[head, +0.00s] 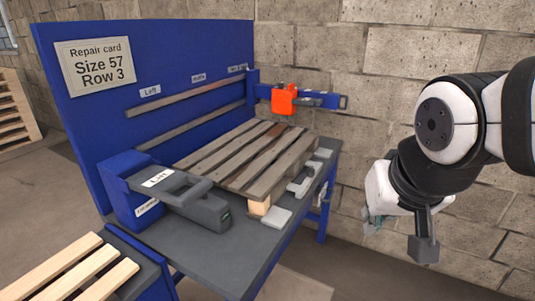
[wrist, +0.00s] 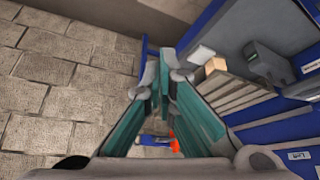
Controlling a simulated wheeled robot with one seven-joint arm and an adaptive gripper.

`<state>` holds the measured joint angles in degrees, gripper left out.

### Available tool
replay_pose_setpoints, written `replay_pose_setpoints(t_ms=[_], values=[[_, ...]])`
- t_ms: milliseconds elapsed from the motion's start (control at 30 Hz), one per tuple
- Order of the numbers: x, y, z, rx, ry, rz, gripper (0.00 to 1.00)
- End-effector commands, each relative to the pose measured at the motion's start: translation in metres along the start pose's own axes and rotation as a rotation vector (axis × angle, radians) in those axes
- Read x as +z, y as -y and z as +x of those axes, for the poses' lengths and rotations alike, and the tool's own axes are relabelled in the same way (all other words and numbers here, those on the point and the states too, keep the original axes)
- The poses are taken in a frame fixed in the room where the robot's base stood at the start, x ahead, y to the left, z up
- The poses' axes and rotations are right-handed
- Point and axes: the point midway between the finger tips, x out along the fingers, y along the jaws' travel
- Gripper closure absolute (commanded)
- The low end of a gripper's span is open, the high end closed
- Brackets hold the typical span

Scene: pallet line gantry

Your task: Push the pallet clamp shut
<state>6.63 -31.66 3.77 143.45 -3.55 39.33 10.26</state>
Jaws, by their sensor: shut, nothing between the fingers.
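A light grey bracket with a handle-like shape (head: 304,180) sits at the right side of the wooden pallet (head: 240,158) on the bench; it looks like the pallet clamp, but I cannot read a label on it. Light grey flat pieces (head: 270,220) lie near it at the bench edge. In the wrist view, the pallet (wrist: 238,98) and a light grey piece (wrist: 201,52) show to the right of my fingers. My gripper (head: 374,226) is off to the right of the bench, in front of the wall, touching nothing. In the wrist view its fingers (wrist: 166,74) are together and empty.
A grey and blue unit (head: 205,208) stands at the bench's front left. An orange block (head: 284,100) sits on a blue rail behind the pallet. A blue back panel (head: 60,110) carries a repair card. The brick wall (head: 420,60) is close behind my arm. Pale slats lie front left.

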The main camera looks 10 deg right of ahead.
Motion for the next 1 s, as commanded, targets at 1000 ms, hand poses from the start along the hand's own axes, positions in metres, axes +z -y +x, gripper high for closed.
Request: replay_pose_setpoints(t_ms=[1000], values=[[-0.199, -0.015, 0.364, -0.466, -0.524, 0.856, 1.0]])
